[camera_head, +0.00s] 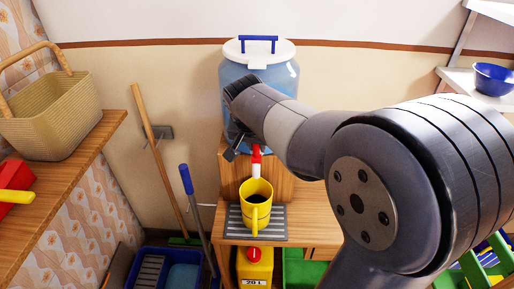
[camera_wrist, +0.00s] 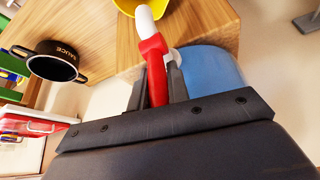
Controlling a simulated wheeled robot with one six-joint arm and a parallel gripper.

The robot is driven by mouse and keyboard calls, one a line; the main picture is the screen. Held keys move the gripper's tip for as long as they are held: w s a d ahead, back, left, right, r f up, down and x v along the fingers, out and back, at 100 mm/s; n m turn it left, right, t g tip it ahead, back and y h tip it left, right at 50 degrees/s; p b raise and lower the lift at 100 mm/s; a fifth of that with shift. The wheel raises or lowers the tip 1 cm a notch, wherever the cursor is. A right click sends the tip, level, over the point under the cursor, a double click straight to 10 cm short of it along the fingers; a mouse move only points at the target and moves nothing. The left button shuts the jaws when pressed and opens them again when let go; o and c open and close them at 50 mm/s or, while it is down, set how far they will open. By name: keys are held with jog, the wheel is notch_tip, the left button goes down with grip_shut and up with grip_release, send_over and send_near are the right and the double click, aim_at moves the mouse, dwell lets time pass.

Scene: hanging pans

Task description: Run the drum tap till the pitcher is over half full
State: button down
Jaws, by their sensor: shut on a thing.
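The blue drum (camera_head: 289,75) with a white lid and blue handle stands on a wooden stand at the back. Its tap, red with a white end (camera_head: 256,158), points down above the yellow pitcher (camera_head: 256,215). The pitcher stands upright on a grey slatted mat (camera_head: 235,226); its inside looks dark, and I cannot tell a water level or a stream. My gripper (camera_head: 236,150) is at the tap, partly hidden by my arm. In the wrist view its fingers (camera_wrist: 160,85) are shut on the red tap lever (camera_wrist: 157,80); the pitcher's edge (camera_wrist: 124,5) shows at the top.
A black pot marked SAUCE (camera_wrist: 48,65) sits on wood in the wrist view. A wicker basket (camera_head: 50,115) stands on the left shelf. A broom (camera_head: 158,155) leans on the wall. A yellow can (camera_head: 254,268) is below the pitcher. A blue bowl (camera_head: 493,79) sits at right.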

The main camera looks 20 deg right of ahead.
jog(key=shift+s+a+f+t+h+b, duration=0.25)
jog(key=shift+t+b, duration=0.55)
jog(key=shift+b, duration=1.55)
jog(key=shift+s+f+t+h+b, duration=0.15)
jog(key=shift+s+t+h+b, duration=0.45)
jog(key=shift+b, duration=1.75)
jog(key=t+b, duration=0.1)
jog(key=b, duration=0.2)
jog(key=shift+r+t+b, duration=0.1)
jog(key=shift+t+b, duration=0.2)
jog(key=shift+s+a+r+t+b, duration=0.15)
jog(key=shift+t+b, duration=0.15)
jog(key=shift+b, duration=0.25)
jog(key=c, duration=1.3)
grip_release()
jog(key=shift+c, duration=0.2)
jog(key=v, duration=1)
jog(key=shift+s+r+p, duration=0.2)
jog(key=shift+r+p, duration=0.1)
jog(key=shift+p, duration=0.15)
jog(key=shift+c, duration=0.5)
